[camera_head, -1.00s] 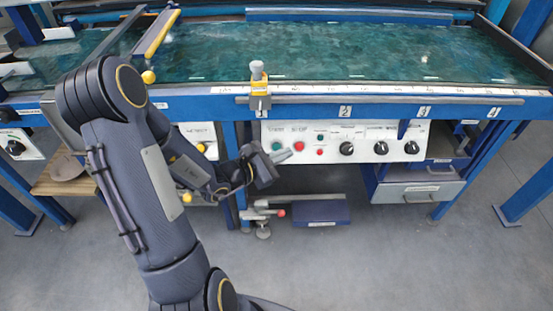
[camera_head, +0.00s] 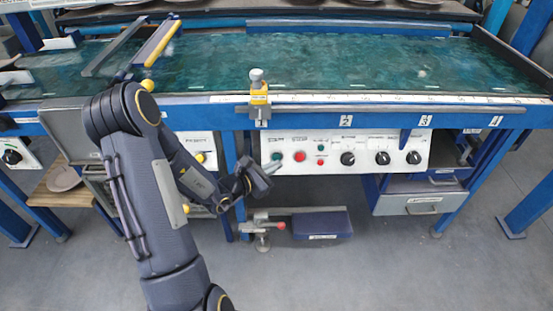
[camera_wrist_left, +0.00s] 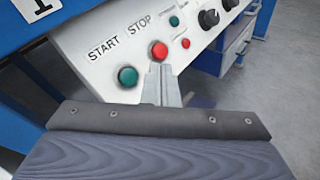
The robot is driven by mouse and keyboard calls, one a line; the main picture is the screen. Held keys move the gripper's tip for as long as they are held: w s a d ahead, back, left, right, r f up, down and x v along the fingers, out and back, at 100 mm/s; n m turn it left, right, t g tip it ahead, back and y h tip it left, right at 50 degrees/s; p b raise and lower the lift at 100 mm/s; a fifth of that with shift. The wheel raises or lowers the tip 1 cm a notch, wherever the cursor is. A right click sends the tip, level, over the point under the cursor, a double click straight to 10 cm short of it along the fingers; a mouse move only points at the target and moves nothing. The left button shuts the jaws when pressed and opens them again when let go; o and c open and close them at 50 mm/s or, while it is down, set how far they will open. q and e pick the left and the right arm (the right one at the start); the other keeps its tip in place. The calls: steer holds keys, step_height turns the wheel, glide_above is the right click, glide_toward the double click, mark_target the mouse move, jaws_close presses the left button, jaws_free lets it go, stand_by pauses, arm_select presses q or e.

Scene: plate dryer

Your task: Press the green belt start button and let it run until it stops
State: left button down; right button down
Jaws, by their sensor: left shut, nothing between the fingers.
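The green start button (camera_head: 277,156) is on the white control panel (camera_head: 375,141) under the belt's front edge. It also shows in the left wrist view (camera_wrist_left: 127,77), under the word START. The red stop button (camera_head: 299,156) is just right of it; in the left wrist view it (camera_wrist_left: 158,51) appears just beyond the fingertips. My left gripper (camera_head: 273,168) is shut and empty, close in front of the panel, just below the start button. In the left wrist view its fingers (camera_wrist_left: 161,85) appear right of the green button, with the button uncovered. My right gripper is out of view.
The green belt (camera_head: 350,65) runs above the panel behind a ruler-marked rail. Smaller buttons and black knobs (camera_head: 348,158) sit further right on the panel. A yellow-and-grey fitting (camera_head: 258,90) stands on the rail above the start button. A drawer (camera_head: 422,203) is lower right.

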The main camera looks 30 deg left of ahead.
mark_target(276, 157)
arm_select(q)
steer(key=shift+w+a+f+b, duration=0.25)
steer(key=shift+w+a+f, duration=0.2)
steer(key=shift+w, duration=0.15)
steer(key=shift+w+a+f+b, duration=0.2)
steer(key=shift+w+a+f, duration=0.15)
steer(key=shift+w, duration=0.3)
steer(key=shift+w+a+f+b, duration=0.25)
steer(key=shift+w+a+f, duration=0.1)
steer(key=shift+w+f, duration=0.2)
steer(key=shift+r, duration=0.1)
steer(key=shift+w, duration=0.1)
stand_by(0.6)
steer(key=shift+w+a+f+b, duration=0.2)
steer(key=shift+w+f+b, duration=0.05)
steer(key=shift+b, duration=0.05)
